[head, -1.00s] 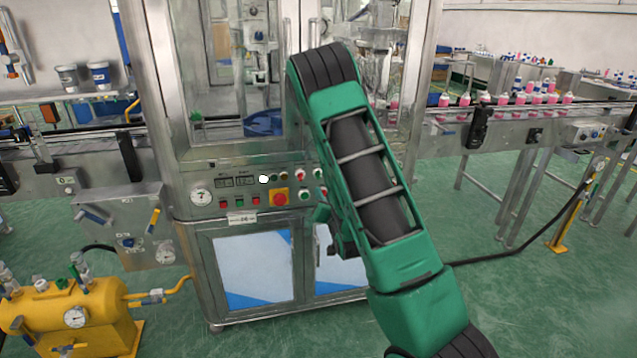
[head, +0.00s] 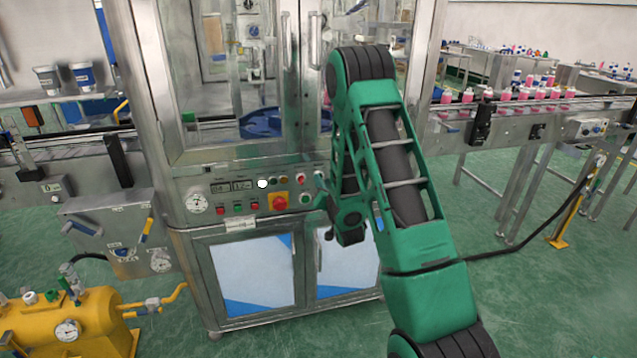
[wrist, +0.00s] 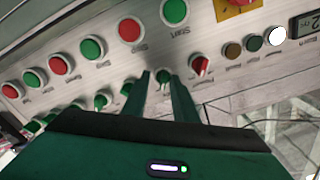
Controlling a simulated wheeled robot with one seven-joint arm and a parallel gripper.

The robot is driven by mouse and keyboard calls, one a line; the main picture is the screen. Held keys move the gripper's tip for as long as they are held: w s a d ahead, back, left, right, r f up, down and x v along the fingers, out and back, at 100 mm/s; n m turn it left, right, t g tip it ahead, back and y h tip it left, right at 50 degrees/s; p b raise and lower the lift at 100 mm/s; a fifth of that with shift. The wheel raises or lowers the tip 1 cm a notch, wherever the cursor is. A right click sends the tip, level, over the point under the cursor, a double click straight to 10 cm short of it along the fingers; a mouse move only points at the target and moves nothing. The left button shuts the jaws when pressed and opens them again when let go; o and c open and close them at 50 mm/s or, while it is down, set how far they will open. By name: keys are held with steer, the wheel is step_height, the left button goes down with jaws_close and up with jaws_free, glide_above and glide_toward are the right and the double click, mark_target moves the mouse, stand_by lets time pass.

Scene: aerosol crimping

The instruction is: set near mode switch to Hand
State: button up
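The control panel (head: 245,193) sits on the front of the metal machine, and it fills the upper wrist view upside down. My gripper (wrist: 163,76) points at the panel with its two green fingers apart. A small green selector knob (wrist: 163,84) shows between the fingertips. I cannot tell whether they touch it. A red selector knob (wrist: 201,64) is just right of the fingers in the wrist view. More green knobs (wrist: 101,102) are to the left. The labels are too small to read, so I cannot tell which knob is the near mode switch or its setting.
Push buttons, including a green one (wrist: 174,11) and a red one (wrist: 131,29), lie close to the fingers. An emergency stop (head: 280,202) is on a yellow plate. A conveyor with pink bottles (head: 522,94) is right; a yellow tank (head: 75,315) stands lower left.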

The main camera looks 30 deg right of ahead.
steer(key=shift+w, duration=0.3)
steer(key=shift+a, duration=0.1)
steer(key=shift+a, duration=0.1)
jaws_close()
steer(key=shift+n, duration=0.3)
steer(key=n, duration=1.1)
steer(key=shift+f, duration=0.1)
steer(key=shift+n, duration=0.3)
steer(key=shift+a, duration=0.1)
